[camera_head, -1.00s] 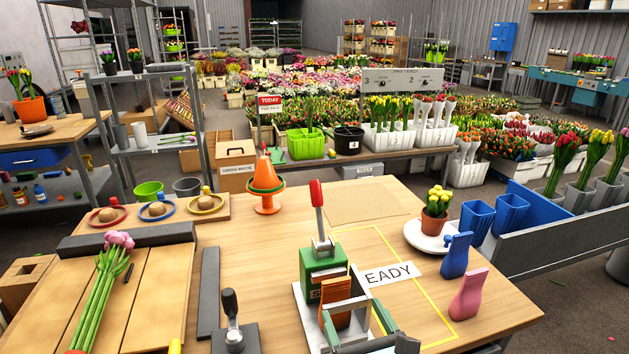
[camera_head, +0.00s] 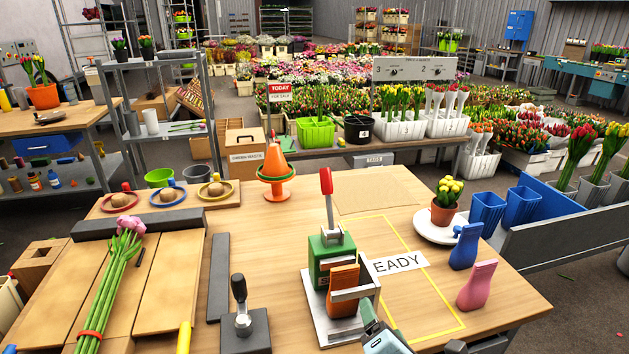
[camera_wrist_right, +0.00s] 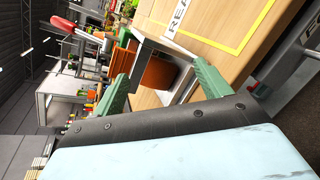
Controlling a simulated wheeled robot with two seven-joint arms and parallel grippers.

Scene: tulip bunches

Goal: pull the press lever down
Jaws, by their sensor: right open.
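The press (camera_head: 327,252) is a green body on a light grey base plate at the middle front of the wooden table. Its lever has a red handle (camera_head: 326,182) and stands upright above the body; the red handle also shows at the upper left of the right wrist view (camera_wrist_right: 65,23). An orange block (camera_head: 343,290) sits at the press front with a grey bracket across it. My right gripper (camera_wrist_right: 165,88) is open and empty, its green fingers apart and facing the press front. In the head view it is low at the bottom edge, below the lever. My left gripper is not in view.
A second, black-knobbed lever (camera_head: 240,290) on a dark base stands left of the press. An orange cone (camera_head: 280,163) stands behind. At right are a READY card (camera_head: 397,263), a potted plant (camera_head: 446,203), and blue (camera_head: 465,248) and pink (camera_head: 477,287) holders. Tulips (camera_head: 110,285) lie left.

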